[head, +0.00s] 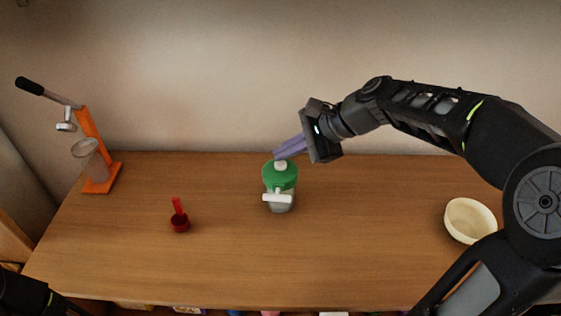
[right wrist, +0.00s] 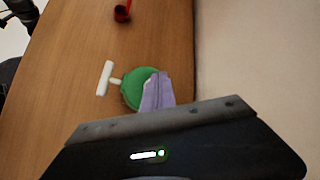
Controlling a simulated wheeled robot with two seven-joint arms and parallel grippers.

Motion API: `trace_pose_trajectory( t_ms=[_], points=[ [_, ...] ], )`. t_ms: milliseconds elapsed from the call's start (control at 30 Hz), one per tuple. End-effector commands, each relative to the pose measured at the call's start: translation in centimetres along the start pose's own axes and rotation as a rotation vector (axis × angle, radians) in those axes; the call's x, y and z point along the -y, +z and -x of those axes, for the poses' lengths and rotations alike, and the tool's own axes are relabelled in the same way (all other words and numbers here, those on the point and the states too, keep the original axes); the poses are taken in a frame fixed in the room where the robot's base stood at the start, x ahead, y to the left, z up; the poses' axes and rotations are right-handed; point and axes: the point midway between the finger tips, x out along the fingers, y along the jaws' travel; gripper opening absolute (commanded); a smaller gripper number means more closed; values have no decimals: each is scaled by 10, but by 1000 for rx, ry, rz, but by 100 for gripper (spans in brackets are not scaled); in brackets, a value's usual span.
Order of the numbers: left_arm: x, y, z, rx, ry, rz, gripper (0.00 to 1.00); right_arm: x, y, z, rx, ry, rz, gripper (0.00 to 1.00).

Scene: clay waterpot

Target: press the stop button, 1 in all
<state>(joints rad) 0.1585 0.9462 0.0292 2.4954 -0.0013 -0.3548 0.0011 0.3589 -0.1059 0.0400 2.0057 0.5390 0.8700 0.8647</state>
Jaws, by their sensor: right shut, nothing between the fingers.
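A grey container with a green lid (head: 273,181) stands upright near the middle of the table. A small white knob, which looks like the stop button (head: 281,165), sits on top of the lid. A white T-shaped handle (head: 277,198) sticks out from its front. My right gripper (head: 280,157), with purple fingers, is shut and empty, its tips right at the knob; I cannot tell whether they touch it. In the right wrist view, the fingers (right wrist: 156,92) overlap the green lid (right wrist: 131,91) and hide the knob. My left gripper is out of view.
An orange press stand (head: 94,150) with a black lever stands at the table's back left. A red scoop (head: 180,222) lies left of the container. A cream bowl (head: 463,221) is at the right, near my right arm. The wooden table (head: 345,255) is clear in front.

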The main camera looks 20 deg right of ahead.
Motion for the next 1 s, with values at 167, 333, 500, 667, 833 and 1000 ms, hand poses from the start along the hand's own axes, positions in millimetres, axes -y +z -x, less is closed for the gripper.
trace_pose_trajectory(
  t_ms=[167,333,500,667,833,1000],
  points=[
    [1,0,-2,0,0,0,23,-1,-1,-2,0,0,0,0],
    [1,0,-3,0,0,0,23,-2,-2,-3,0,0,0,0],
    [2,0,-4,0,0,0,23,-3,-3,-5,0,0,0,0],
    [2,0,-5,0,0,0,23,-4,-4,-6,0,0,0,0],
    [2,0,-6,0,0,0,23,-5,-5,-7,0,1,0,0],
    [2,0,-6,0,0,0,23,-5,-5,-7,0,1,0,0]
  ],
)
